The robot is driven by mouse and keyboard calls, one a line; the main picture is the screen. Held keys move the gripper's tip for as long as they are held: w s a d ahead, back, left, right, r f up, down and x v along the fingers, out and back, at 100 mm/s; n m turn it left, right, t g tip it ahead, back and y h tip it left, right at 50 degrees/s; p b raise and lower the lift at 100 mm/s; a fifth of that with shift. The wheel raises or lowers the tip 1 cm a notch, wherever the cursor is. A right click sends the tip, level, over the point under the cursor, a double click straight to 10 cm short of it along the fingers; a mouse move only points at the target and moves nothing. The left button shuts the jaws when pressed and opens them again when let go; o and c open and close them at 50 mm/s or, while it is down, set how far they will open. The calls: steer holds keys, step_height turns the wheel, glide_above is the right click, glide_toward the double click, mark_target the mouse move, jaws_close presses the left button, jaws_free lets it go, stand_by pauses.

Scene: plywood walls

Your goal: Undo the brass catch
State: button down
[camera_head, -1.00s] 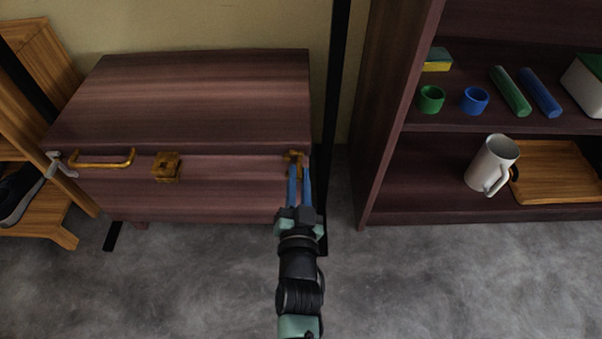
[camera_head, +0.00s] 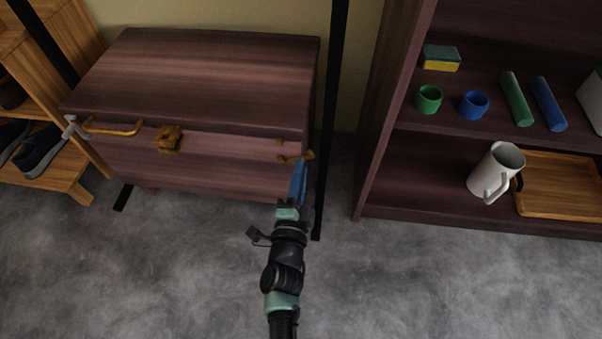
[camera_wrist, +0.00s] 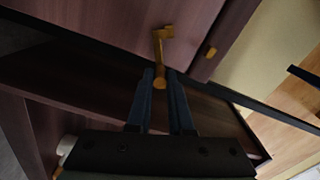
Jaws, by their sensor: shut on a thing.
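The brass catch (camera_head: 295,157) is at the right end of the front of a dark wooden chest (camera_head: 215,80). Its arm points out to the right, away from a small brass piece (camera_head: 281,142) on the chest just above. My gripper (camera_head: 303,166) has its blue fingers at the outer end of the catch. In the wrist view, the knobbed end of the catch (camera_wrist: 160,64) sits between the tips of my gripper (camera_wrist: 161,78), which is shut on it. The small brass piece (camera_wrist: 211,52) stands apart from the catch there.
A gold handle (camera_head: 113,128) and a brass clasp (camera_head: 169,139) are farther left on the chest. A black post (camera_head: 327,130) stands close right of my gripper. A dark shelf unit (camera_head: 375,130) with a white mug (camera_head: 495,172) is beyond it. Grey floor in front is clear.

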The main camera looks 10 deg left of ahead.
steer(key=shift+f+m+b, duration=0.45)
steer(key=shift+m+b, duration=0.05)
steer(key=shift+m, duration=0.3)
steer(key=c, duration=0.8)
jaws_free()
steer(key=shift+s, duration=0.15)
steer(key=s+p, duration=0.4)
steer(key=s, duration=0.8)
steer(key=shift+s, duration=0.35)
